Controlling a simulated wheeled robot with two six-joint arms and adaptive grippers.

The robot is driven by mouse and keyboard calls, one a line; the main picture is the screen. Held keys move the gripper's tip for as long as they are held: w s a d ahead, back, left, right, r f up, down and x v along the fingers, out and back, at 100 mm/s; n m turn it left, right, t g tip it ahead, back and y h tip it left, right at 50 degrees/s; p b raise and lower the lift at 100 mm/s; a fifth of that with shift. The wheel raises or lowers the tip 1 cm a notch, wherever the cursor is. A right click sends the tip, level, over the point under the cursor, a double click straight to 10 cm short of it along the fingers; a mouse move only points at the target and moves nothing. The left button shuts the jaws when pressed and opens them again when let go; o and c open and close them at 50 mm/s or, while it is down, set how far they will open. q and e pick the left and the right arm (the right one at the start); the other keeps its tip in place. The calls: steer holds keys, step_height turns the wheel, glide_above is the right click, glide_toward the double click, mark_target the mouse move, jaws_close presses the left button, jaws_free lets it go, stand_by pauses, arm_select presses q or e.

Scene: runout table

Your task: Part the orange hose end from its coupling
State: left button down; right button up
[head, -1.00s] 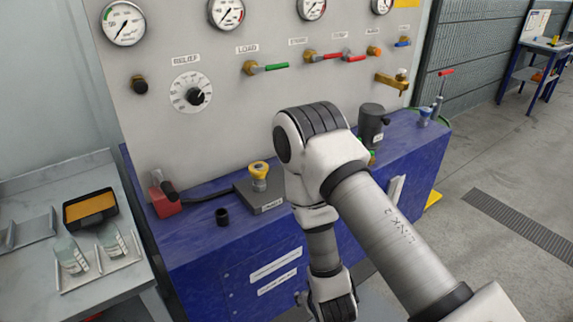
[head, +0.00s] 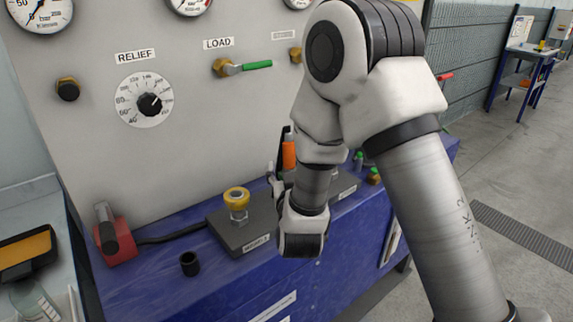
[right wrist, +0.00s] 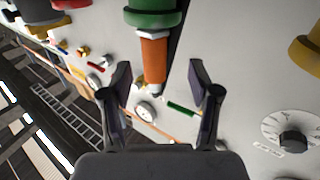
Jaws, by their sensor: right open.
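The orange hose end (right wrist: 153,62) shows in the right wrist view as an orange sleeve with a pale tip, against a green ring of the coupling (right wrist: 152,18). In the head view the orange piece (head: 289,153) stands just behind my right wrist, partly covered. My right gripper (right wrist: 159,72) is open, with one finger on each side of the orange sleeve's lower part in the picture. I cannot tell whether either finger touches it. In the head view my arm hides most of that gripper and the coupling. My left gripper is in neither view.
A yellow-topped fitting (head: 236,196) stands on a grey block on the blue bench, left of my right wrist. A black cap (head: 190,263) and a red block with a dark handle (head: 114,240) sit further left. The panel with the relief dial (head: 143,100) rises behind.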

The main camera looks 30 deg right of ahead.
mark_target(288, 154)
steer(key=x, duration=0.3)
steer(key=p+x, duration=0.1)
steer(key=x, duration=0.1)
steer(key=shift+w+d+r, duration=0.1)
steer(key=shift+w+d, duration=0.05)
steer(key=shift+d, duration=0.3)
steer(key=shift+w, duration=0.1)
steer(key=shift+s+a+r, duration=0.2)
steer(key=shift+s+r, duration=0.05)
steer(key=shift+r, duration=0.05)
steer(key=shift+w+d+f, duration=0.1)
jaws_close()
steer(key=c, duration=0.9)
jaws_free()
jaws_close()
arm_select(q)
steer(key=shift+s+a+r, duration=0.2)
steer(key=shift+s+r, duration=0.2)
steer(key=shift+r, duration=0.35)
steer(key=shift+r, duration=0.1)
